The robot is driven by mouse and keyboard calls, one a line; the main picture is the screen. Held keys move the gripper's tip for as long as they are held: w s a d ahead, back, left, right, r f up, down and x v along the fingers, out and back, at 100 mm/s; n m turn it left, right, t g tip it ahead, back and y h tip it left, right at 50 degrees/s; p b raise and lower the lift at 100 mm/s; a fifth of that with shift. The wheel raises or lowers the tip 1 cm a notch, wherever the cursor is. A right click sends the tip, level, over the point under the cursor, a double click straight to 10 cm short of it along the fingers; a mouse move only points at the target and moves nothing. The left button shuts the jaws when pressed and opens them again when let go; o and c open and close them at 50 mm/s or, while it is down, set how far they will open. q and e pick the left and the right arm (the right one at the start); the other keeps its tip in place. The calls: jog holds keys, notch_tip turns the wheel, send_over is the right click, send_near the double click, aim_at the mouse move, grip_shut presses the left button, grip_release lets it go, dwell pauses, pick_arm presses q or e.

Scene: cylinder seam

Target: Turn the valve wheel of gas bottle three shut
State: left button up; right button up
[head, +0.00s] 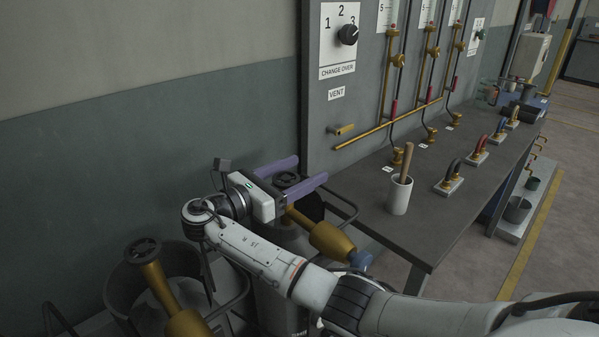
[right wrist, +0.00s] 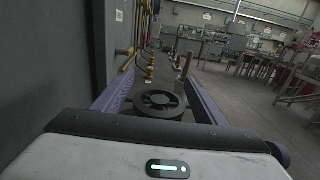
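Two gas bottles with black valve wheels on brass valves show in the head view. One valve wheel (head: 287,180) lies between the two purple fingers of my right gripper (head: 311,168). That wheel also shows in the right wrist view (right wrist: 159,101), flat between the fingers, which are spread wide with no clear contact. The other valve wheel (head: 143,248) stands at the lower left, away from the gripper. No bottle number is readable, so I cannot tell which is bottle three. My arm hides much of the nearer bottle's body. My left gripper is out of view.
A dark workbench (head: 400,232) with a white pot (head: 399,195) holding a wooden-handled tool stands right of the gripper. A grey panel (head: 345,105) with a changeover knob (head: 347,35) and brass pipes rises behind it. A wall closes the left side.

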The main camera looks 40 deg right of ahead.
notch_tip(320, 180, up, 10)
dwell(0.7)
dwell(0.4)
